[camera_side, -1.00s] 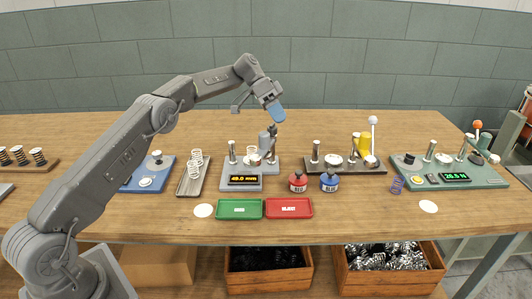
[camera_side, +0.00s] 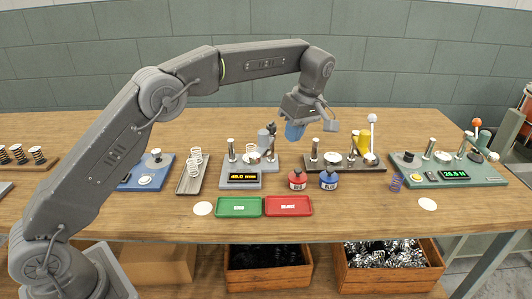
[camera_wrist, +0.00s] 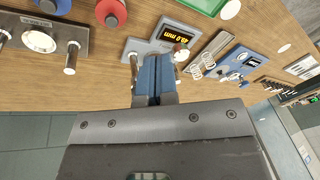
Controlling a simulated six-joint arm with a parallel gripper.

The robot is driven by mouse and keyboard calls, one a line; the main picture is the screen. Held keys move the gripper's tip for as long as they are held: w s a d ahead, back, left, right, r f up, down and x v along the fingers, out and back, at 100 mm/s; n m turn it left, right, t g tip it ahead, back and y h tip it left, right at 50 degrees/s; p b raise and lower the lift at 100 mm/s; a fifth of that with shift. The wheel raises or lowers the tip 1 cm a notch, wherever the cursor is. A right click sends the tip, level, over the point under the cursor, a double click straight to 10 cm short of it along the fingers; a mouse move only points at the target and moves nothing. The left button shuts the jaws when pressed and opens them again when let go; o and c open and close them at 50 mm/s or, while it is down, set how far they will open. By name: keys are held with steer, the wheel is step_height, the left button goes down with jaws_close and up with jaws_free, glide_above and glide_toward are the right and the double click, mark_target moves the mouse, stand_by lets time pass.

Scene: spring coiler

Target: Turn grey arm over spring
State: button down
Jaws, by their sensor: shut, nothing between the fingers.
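The grey gauge (camera_side: 241,180) with the amber "49.0 mm" display stands mid-table. It carries metal posts, a grey cylinder (camera_side: 264,140) and a dark-knobbed lever (camera_side: 271,140) at its right. A small pale part, perhaps the spring, sits between the posts; it is too small to tell. I cannot make out which piece is the grey arm. My gripper (camera_side: 294,131) has blue fingers, is shut and empty, and hangs above and right of the gauge. In the wrist view the shut fingers (camera_wrist: 154,78) partly cover the gauge (camera_wrist: 164,37).
A black-based press (camera_side: 345,168) with a white-knobbed lever (camera_side: 373,120) stands at right. Red (camera_side: 297,180) and blue (camera_side: 328,180) pots, and green (camera_side: 239,206) and red (camera_side: 289,206) trays, lie in front. A spring board (camera_side: 193,173) is at left. The front strip is mostly clear.

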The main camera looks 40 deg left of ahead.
mark_target(258, 161)
steer(key=s+a+f+n+y, duration=0.1)
steer(key=s+a+f+n, duration=0.1)
steer(key=a+f+n, duration=0.2)
steer(key=shift+s+a+f+t+y, duration=0.4)
steer(key=shift+a+f, duration=0.95)
steer(key=shift+f, duration=0.55)
steer(key=shift+a, duration=0.1)
steer(key=shift+s+a, duration=0.25)
